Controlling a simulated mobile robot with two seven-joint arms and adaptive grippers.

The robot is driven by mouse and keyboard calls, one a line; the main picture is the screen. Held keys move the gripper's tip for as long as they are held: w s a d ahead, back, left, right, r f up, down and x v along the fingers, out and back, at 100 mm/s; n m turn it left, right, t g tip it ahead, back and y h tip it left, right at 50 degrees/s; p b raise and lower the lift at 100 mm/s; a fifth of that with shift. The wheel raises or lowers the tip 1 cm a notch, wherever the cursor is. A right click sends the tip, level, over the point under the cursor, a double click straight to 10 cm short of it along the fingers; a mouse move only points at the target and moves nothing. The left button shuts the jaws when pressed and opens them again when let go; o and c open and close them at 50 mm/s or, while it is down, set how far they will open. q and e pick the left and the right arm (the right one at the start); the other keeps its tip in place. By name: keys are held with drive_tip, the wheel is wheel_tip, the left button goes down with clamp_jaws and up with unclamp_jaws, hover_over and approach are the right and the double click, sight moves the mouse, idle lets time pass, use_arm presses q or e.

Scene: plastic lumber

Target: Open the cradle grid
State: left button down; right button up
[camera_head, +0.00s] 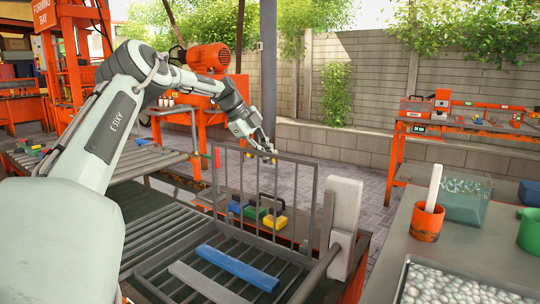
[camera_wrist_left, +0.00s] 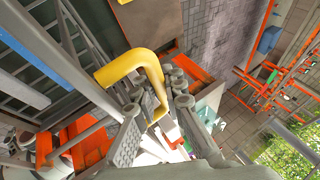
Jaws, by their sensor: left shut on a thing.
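The cradle grid (camera_head: 255,185), a dark grey frame of vertical bars, stands raised, roughly upright, over the slatted cradle (camera_head: 165,272) in the head view. My left gripper (camera_head: 266,150) is at the grid's top edge. In the wrist view my left gripper (camera_wrist_left: 158,100) is shut on a bent yellow handle (camera_wrist_left: 133,66), which runs in between the fingers. The handle is hidden or too small to tell in the head view. A blue plank (camera_head: 238,267) and a grey plank (camera_head: 207,284) lie in the cradle below the grid. My right gripper is not in view.
A pale block post (camera_head: 343,225) stands just right of the grid. A worktable (camera_head: 440,240) at the right holds an orange cup (camera_head: 427,221), a glass tank (camera_head: 465,198) and a tray of pale pellets. Coloured weights (camera_head: 275,221) lie behind the grid.

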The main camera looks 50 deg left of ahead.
use_arm(q)
drive_tip(key=shift+w+a+r, duration=0.1)
drive_tip(key=shift+w+r, duration=0.15)
drive_tip(key=shift+w, duration=0.2)
drive_tip(key=shift+w+a+r, duration=0.1)
drive_tip(key=shift+w+r, duration=0.1)
drive_tip(key=shift+w, duration=0.2)
drive_tip(key=c, duration=1.9)
unclamp_jaws()
drive_tip(key=shift+o, duration=0.2)
drive_tip(key=v, duration=1.1)
drive_tip(key=shift+s, duration=0.35)
drive_tip(key=shift+s+r, duration=0.25)
drive_tip(key=shift+r, duration=0.05)
